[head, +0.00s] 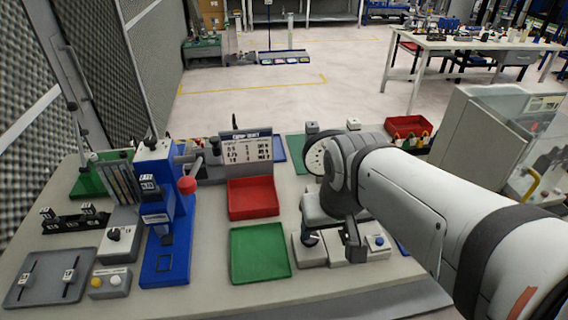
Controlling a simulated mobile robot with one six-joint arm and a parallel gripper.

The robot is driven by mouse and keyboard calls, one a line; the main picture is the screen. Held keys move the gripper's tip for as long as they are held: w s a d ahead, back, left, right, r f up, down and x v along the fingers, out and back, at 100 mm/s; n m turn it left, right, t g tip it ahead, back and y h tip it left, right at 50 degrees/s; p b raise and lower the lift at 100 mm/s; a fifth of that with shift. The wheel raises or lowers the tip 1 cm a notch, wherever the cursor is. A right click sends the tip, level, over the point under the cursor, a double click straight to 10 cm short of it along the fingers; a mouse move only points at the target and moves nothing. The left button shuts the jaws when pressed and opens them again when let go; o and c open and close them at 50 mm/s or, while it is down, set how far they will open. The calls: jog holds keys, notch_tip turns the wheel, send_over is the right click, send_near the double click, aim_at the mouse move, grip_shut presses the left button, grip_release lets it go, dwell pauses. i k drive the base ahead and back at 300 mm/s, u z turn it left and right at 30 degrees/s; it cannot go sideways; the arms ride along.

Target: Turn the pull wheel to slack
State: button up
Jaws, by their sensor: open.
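A pull tester with a round white dial gauge (316,155) stands right of centre on the table, partly behind my arm. A small dark knob (310,239) sits on its grey base (312,253); I cannot tell whether this is the pull wheel, and its setting is too small to read. My gripper (354,246) points down over the right part of that base. Its dark fingers look open, with nothing seen between them. I cannot tell whether they touch anything. My arm hides much of the tester.
A blue press (165,225) with a red ball lever (187,185) stands left. A red tray (253,198) and a green tray (260,252) lie beside the tester. A blue button (378,241) is close right of my gripper. A chart sign (247,148) stands behind.

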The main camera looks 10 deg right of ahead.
aim_at(314, 238)
jog(key=u, duration=0.45)
jog(key=k, duration=1.3)
jog(key=z, duration=0.9)
jog(key=i, duration=1)
